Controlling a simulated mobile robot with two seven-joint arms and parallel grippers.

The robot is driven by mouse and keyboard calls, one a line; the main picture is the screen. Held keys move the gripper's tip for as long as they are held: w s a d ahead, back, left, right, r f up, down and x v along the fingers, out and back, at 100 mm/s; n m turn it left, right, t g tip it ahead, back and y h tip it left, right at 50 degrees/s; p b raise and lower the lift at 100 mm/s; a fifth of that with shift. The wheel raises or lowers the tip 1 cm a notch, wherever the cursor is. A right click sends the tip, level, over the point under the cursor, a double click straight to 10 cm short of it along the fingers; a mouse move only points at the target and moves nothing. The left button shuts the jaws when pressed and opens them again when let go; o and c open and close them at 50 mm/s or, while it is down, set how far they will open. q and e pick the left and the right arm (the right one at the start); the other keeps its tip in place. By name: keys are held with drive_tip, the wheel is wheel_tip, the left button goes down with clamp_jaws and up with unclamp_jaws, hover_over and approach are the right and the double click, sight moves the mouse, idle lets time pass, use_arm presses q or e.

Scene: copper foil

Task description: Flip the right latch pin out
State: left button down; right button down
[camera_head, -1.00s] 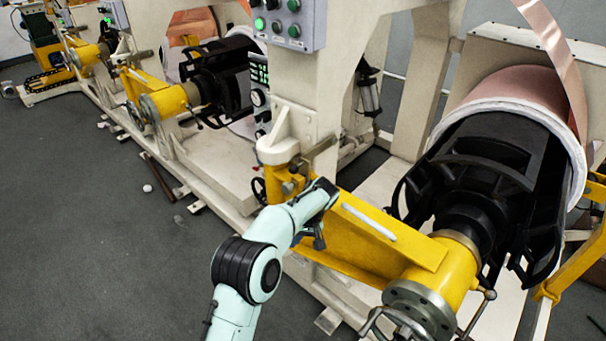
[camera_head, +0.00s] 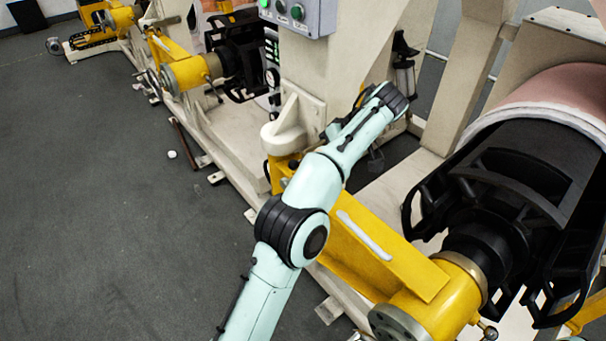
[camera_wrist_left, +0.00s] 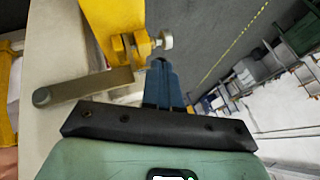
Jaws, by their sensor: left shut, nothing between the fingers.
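My left gripper (camera_wrist_left: 163,68) is shut and empty in the left wrist view. Its blue fingertips are just below a silver round-headed pin (camera_wrist_left: 165,40) that sticks out of a yellow bracket (camera_wrist_left: 112,25). I cannot tell whether they touch. A grey bar with a round end (camera_wrist_left: 85,85) lies left of the fingers, across the bracket's lower end. I cannot tell for sure which of these is the latch pin. In the head view my left arm reaches over the yellow swing arm (camera_head: 385,250) to the post, and covers the latch area. My right gripper is not in view.
The cream machine post (camera_head: 310,60) stands beside my left wrist, with a grey button box (camera_head: 310,15) above. A black drum (camera_head: 520,190) is at the right.

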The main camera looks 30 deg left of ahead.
use_arm(q)
drive_tip(key=shift+s+f, duration=0.1)
drive_tip(key=w+x, duration=0.1)
drive_tip(key=x, duration=0.8)
drive_tip(key=shift+s+a+f, duration=0.25)
drive_tip(key=shift+s+f, duration=0.1)
drive_tip(key=shift+s, duration=0.1)
